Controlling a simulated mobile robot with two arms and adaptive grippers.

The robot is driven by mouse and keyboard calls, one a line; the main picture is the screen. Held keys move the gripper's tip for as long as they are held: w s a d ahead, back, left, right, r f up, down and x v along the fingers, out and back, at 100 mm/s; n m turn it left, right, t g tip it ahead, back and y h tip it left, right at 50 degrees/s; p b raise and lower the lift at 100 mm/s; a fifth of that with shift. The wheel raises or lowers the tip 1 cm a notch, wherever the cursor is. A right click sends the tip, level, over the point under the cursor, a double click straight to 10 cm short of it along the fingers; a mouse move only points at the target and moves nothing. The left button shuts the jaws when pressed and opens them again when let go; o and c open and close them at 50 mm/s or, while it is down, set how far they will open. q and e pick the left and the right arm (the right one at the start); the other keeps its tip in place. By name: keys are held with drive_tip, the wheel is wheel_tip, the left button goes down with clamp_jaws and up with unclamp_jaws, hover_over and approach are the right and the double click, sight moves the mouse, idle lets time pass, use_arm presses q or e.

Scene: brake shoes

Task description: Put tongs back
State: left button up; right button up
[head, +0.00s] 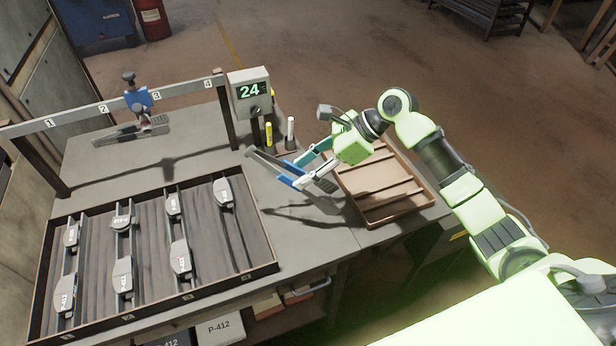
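The tongs (265,164), with blue handles and long grey jaws, are at the middle of the head view, above the table between the display post and the brown wooden tray. My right gripper (301,176) is at the handle end of the tongs and looks shut on them. The jaws point up and left, away from the gripper. A rail (75,115) numbered 1 to 4 stands at the back left. A blue clamp-like tool (139,99) with grey jaws hangs on it near number 3. My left gripper is not in view.
A dark tray (262,270) with several brake shoes (180,258) fills the front left. A brown wooden tray (400,207) lies right of the gripper. A display reading 24 (249,92), a yellow marker (269,134) and a white marker (291,132) stand behind the tongs.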

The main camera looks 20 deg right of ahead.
drive_tip(key=f, duration=0.3)
drive_tip(key=w+d+f, duration=0.1)
drive_tip(key=shift+f+p, duration=0.35)
drive_tip(key=shift+p, duration=0.05)
drive_tip(key=shift+f, duration=0.1)
drive_tip(key=o, duration=0.6)
drive_tip(key=shift+c, duration=0.2)
drive_tip(key=b+v, duration=0.1)
drive_tip(key=v, duration=1.1)
